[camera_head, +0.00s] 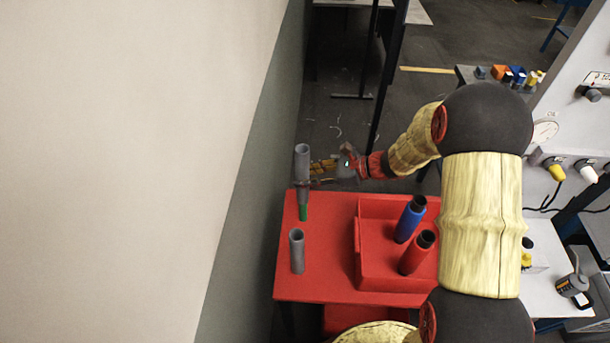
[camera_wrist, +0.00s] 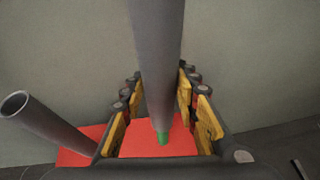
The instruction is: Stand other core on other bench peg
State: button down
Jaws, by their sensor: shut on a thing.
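A grey hollow core (camera_head: 302,160) is held upright by my gripper (camera_head: 315,172), which is shut on it, over the back left of the red bench (camera_head: 335,280). A green bench peg (camera_head: 303,212) shows straight below the core's lower end. In the wrist view the core (camera_wrist: 158,60) runs down between the yellow finger pads, with the green peg (camera_wrist: 163,138) at its lower end. I cannot tell whether the core touches the peg or hangs just above it. A second grey core (camera_head: 297,252) stands upright nearer the front of the bench; it also shows at left in the wrist view (camera_wrist: 45,125).
A red tray (camera_head: 375,283) on the bench's right side holds a blue tube (camera_head: 409,222) and a red tube (camera_head: 416,256), both with dark ends. A wall (camera_head: 240,230) runs close along the bench's left. The bench between the standing core and tray is clear.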

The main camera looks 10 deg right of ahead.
aim_at(305, 197)
jog(key=shift+f, duration=0.1)
dwell(0.3)
jog(key=shift+f+b, duration=1.4)
jog(key=shift+f, duration=1.05)
jog(key=shift+f+b, duration=1.45)
jog(key=shift+f, duration=1.4)
jog(key=c, duration=1.3)
grip_release()
notch_tip(305, 197, up, 10)
jog(key=shift+r, duration=0.1)
